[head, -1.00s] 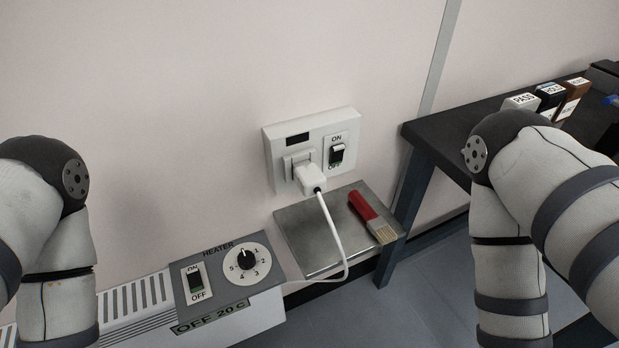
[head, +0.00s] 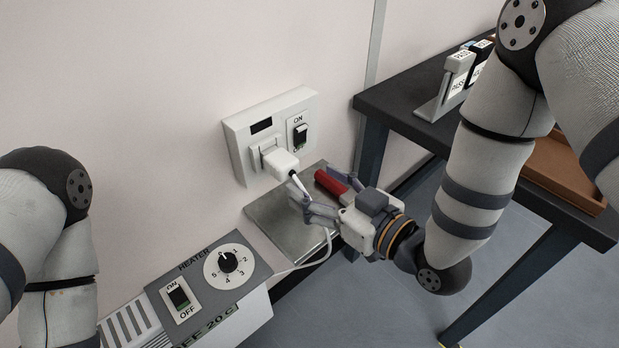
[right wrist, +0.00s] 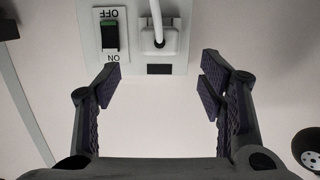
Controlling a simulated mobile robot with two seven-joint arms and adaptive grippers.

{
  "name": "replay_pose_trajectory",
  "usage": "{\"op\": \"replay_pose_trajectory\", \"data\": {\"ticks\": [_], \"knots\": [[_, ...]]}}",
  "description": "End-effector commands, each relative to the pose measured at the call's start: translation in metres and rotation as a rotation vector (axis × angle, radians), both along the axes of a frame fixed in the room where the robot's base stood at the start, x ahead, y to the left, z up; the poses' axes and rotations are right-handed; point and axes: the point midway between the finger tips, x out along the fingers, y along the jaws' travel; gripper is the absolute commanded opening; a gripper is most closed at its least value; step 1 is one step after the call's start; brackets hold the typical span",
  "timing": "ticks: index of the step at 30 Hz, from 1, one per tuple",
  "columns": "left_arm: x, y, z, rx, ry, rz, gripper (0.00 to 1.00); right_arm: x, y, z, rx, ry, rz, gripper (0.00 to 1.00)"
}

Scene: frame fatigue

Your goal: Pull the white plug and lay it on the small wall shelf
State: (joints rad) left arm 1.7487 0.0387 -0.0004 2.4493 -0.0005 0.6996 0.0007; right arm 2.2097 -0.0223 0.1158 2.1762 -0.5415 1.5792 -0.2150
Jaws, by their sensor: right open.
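The white plug (head: 279,162) sits in the socket of the wall plate (head: 236,152), its white cord hanging down. In the right wrist view the plug (right wrist: 160,36) and cord are seen at the top, beyond the fingertips. My right gripper (head: 314,183) is open and empty, just right of and below the plug in the head view, apart from it. The same gripper (right wrist: 163,80) spans the right wrist view with fingers wide. The small metal wall shelf (head: 280,222) lies below the plate, partly hidden by the gripper. Only my left arm shows, not its gripper.
A red-handled brush (head: 328,182) lies on the shelf, mostly hidden behind my right gripper. The plate's switch (head: 300,136) is right of the plug. A heater panel (head: 209,284) stands lower left. A dark table (head: 400,108) with labelled holders stands at right.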

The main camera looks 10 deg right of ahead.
Motion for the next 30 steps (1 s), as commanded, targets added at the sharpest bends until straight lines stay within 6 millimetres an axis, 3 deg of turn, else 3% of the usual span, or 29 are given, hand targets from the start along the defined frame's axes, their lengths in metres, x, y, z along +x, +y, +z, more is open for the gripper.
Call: {"op": "replay_pose_trajectory", "data": {"ticks": [6, 12, 23, 24, 30], "knots": [[-0.007, 0.000, -0.008, 0.000, 0.025, 0.000, 0.56, 0.043, 0.032, -0.012, 0.000, 0.004, 0.001, 0.63], [-0.012, 0.000, -0.012, 0.000, 0.040, -0.001, 0.56, 0.072, 0.053, -0.017, -0.001, 0.006, 0.000, 0.63], [-0.012, 0.000, -0.013, 0.000, 0.042, -0.001, 0.56, 0.081, 0.059, -0.017, -0.001, 0.007, -0.003, 0.63], [-0.012, 0.000, -0.013, 0.000, 0.042, -0.001, 0.56, 0.081, 0.059, -0.017, -0.001, 0.006, -0.002, 0.61], [-0.012, 0.000, -0.013, 0.000, 0.042, -0.001, 0.56, 0.081, 0.059, -0.017, -0.001, 0.006, -0.002, 0.16]]}}
